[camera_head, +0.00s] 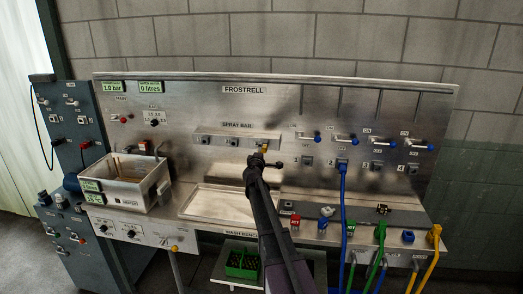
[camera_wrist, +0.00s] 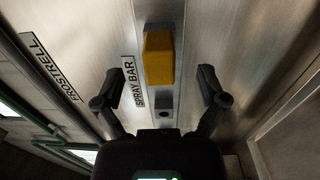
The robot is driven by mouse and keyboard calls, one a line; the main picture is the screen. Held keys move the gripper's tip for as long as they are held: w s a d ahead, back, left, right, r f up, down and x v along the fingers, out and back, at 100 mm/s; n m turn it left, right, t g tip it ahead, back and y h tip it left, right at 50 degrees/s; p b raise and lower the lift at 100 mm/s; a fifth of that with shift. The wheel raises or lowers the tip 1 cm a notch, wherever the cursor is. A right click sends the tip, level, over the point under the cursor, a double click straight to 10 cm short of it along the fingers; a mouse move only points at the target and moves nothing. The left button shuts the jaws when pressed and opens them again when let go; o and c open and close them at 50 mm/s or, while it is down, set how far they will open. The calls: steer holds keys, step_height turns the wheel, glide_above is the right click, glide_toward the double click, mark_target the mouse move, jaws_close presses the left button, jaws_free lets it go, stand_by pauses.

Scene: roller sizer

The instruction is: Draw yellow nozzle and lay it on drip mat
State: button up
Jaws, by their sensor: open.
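The yellow nozzle (camera_wrist: 159,58) is a blocky yellow piece seated in the spray bar, and shows small in the head view (camera_head: 265,148). My gripper (camera_wrist: 158,78) is open, with one finger on each side of the nozzle in the wrist view and visible gaps between. In the head view my gripper (camera_head: 262,160) is just in front of the bar's right part, and my arm hides some of the bench behind it. No mat is labelled; a pale shallow tray (camera_head: 192,207) and a dark grey strip (camera_head: 350,213) lie on the bench top.
The spray bar (camera_head: 222,140) is fixed to the steel back panel. A sink box (camera_head: 120,190) stands left. Blue-handled valves (camera_head: 345,141) line the panel's right side. Blue, green and yellow hoses (camera_head: 435,240) hang at the front right. A green crate (camera_head: 241,264) stands below.

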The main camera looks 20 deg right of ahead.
steer(key=shift+x, duration=1.45)
steer(key=shift+c, duration=0.2)
jaws_close()
steer(key=shift+s+a, duration=0.1)
steer(key=shift+s, duration=0.1)
steer(key=shift+s+a, duration=0.3)
steer(key=shift+s, duration=0.1)
steer(key=shift+s, duration=0.1)
steer(key=shift+s+a, duration=0.25)
steer(key=shift+s, duration=0.05)
